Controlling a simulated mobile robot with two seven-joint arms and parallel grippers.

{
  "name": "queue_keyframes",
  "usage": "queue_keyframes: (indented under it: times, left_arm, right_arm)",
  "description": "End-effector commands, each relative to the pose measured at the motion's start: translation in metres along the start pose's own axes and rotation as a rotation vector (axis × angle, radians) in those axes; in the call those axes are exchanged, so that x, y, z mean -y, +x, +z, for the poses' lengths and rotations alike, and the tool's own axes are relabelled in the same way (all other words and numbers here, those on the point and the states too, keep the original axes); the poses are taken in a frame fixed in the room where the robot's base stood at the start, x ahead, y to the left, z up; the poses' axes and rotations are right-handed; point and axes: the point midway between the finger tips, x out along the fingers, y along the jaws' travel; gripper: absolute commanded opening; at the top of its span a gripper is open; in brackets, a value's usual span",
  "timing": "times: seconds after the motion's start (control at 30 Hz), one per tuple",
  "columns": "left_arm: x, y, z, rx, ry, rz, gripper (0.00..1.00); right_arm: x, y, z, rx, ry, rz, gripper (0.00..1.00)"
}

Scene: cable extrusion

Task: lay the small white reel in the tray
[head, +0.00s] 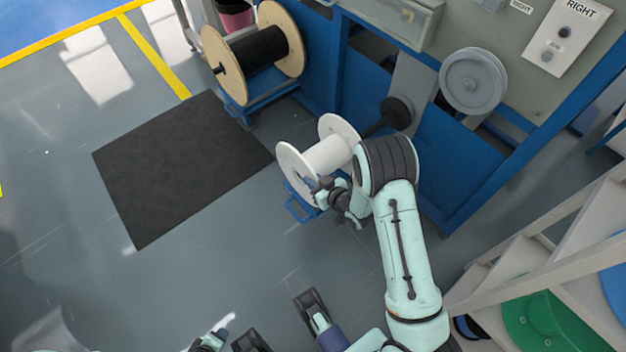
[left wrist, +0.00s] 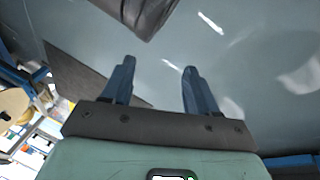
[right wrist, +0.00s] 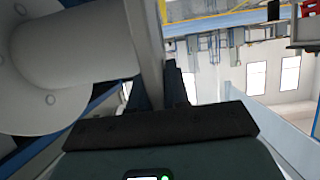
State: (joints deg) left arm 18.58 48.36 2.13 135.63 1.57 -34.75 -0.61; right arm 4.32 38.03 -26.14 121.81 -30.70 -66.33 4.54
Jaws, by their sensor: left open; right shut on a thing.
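The small white reel (head: 327,153) is at the front of the blue machine, its axis pointing toward a black shaft (head: 377,122). I cannot tell whether it is still around the shaft. My right gripper (head: 328,190) is shut on the rim of its near flange. In the right wrist view the white reel (right wrist: 85,55) fills the left, with the flange edge between the fingers (right wrist: 168,88). A blue frame (head: 297,207), perhaps the tray, shows below the reel and is mostly hidden. My left gripper (left wrist: 157,88) is open and empty above the floor.
A wooden reel with black cable (head: 258,52) stands on a blue stand at the upper left. A grey wheel (head: 473,82) is on the machine front. A dark mat (head: 175,165) lies on open floor. Shelves with a green reel (head: 548,322) stand at the lower right.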

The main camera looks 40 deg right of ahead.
Motion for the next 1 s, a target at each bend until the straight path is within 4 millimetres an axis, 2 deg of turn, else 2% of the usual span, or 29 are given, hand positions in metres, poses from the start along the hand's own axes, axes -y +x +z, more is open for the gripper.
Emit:
queue_keyframes:
  times: [0.03,0.13,0.17,0.23,0.57,0.7,0.83,1.0]
  left_arm:
    - [0.000,0.001,0.000,0.001,0.000,0.000,0.59]
    - [0.000,0.001,0.000,0.001,0.000,0.000,0.59]
    - [0.000,0.001,0.000,0.001,0.000,0.000,0.59]
    - [0.000,0.001,0.000,0.001,0.000,0.000,0.59]
    - [0.001,0.000,0.001,0.003,-0.001,-0.001,0.59]
    - [0.007,0.000,0.011,0.036,-0.008,-0.016,0.59]
    - [-0.003,-0.011,0.000,0.002,0.001,0.003,0.59]
    - [-0.006,-0.022,0.016,0.051,0.004,0.005,0.59]
  right_arm:
    - [0.001,0.000,0.010,0.028,-0.001,-0.002,0.00]
    - [0.001,0.000,0.010,0.028,-0.001,-0.002,0.00]
    - [0.001,0.000,0.010,0.029,0.000,-0.002,0.22]
    - [0.001,0.000,0.009,0.026,0.000,-0.002,0.45]
    - [0.001,0.000,0.008,0.025,0.002,-0.002,0.45]
    - [0.001,-0.003,0.007,0.023,0.002,0.000,0.45]
    - [0.000,-0.032,0.004,0.023,0.004,0.003,0.45]
    - [0.000,-0.073,0.004,0.023,0.004,0.003,0.45]
